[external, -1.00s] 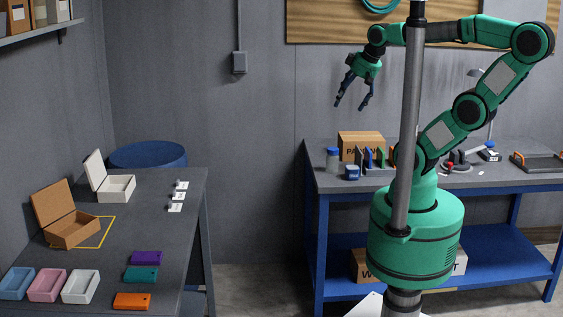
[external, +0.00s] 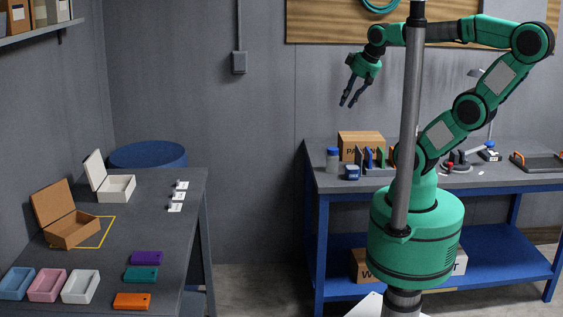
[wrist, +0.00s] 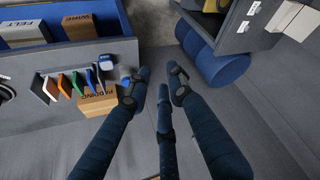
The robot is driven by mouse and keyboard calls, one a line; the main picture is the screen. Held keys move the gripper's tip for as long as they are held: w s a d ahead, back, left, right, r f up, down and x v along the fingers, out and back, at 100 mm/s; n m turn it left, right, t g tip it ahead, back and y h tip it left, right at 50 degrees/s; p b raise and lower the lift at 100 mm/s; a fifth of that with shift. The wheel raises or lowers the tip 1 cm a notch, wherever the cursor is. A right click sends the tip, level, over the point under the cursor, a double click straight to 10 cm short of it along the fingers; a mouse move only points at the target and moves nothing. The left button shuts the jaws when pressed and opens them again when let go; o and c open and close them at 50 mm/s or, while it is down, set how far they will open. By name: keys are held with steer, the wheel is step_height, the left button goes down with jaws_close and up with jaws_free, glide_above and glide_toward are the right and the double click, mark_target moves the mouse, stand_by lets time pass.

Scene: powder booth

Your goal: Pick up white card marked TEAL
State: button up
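Three small white cards stand in a row near the right side of the left table: a back card (external: 181,185), a middle card (external: 179,196) and a front card (external: 175,208). Their lettering is too small to read, so I cannot tell which is marked TEAL. In the wrist view, two small white cards (wrist: 254,8) (wrist: 243,27) show at the top right. My gripper (external: 348,104) hangs in the air far from the cards, right of the left table. Its fingers (wrist: 160,88) are partly drawn together, with gaps between the tips and nothing held.
The left table (external: 150,226) carries an open cardboard box (external: 70,232), an open white box (external: 118,188), trays (external: 47,285) and purple (external: 147,258), teal (external: 141,274) and orange (external: 132,301) blocks. A blue drum (external: 148,154) stands behind. A pole (external: 411,130) rises before my arm.

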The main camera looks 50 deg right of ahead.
steer(key=w+a+r+n+g+p, duration=0.1)
steer(key=w+a+r+n+p, duration=0.2)
steer(key=w, duration=0.6)
steer(key=w+a+r+n+g+p, duration=0.1)
steer(key=w+a+r+n, duration=0.3)
steer(key=w, duration=0.4)
steer(key=w+a+n+p, duration=0.1)
steer(key=w+a+n, duration=0.15)
steer(key=w, duration=0.35)
steer(key=w+a+f+n+g+y+p, duration=0.1)
steer(key=w+a+n, duration=0.1)
steer(key=w+a, duration=0.35)
steer(key=w+a+n+p, duration=0.1)
steer(key=w+a+n, duration=0.15)
steer(key=w, duration=0.45)
steer(key=w+a+f+n+g+p, duration=0.2)
steer(key=w+a+f+n+p, duration=0.35)
steer(key=w+a+f, duration=0.7)
steer(key=w+a+f+n, duration=0.2)
steer(key=a+f+n, duration=0.1)
steer(key=a+f, duration=0.3)
steer(key=w+a+f+n+g+p, duration=0.1)
steer(key=w+a+f+n, duration=0.2)
steer(key=a+f, duration=0.4)
step_height(320, 180, down, 4)
steer(key=shift+f+n+g, duration=0.1)
steer(key=shift+n+g, duration=0.2)
steer(key=shift+n, duration=0.45)
